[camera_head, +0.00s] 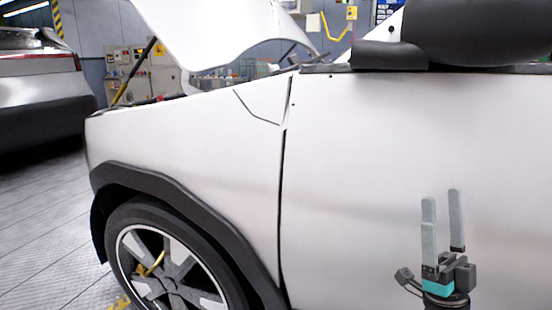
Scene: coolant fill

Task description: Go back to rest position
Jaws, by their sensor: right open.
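My right gripper (442,222) is at the lower right of the head view, with its two grey fingers pointing up. The fingers are apart and nothing is between them. It is in front of the white car's door panel (380,160); I cannot tell how far it is from the surface. My left gripper is not in the picture.
The white car fills most of the view, with its hood (215,30) raised and its front wheel (165,265) at the lower left. A dark side mirror (480,32) juts out at the top right. Another car (40,85) stands at the far left. Grey floor (45,215) is clear between them.

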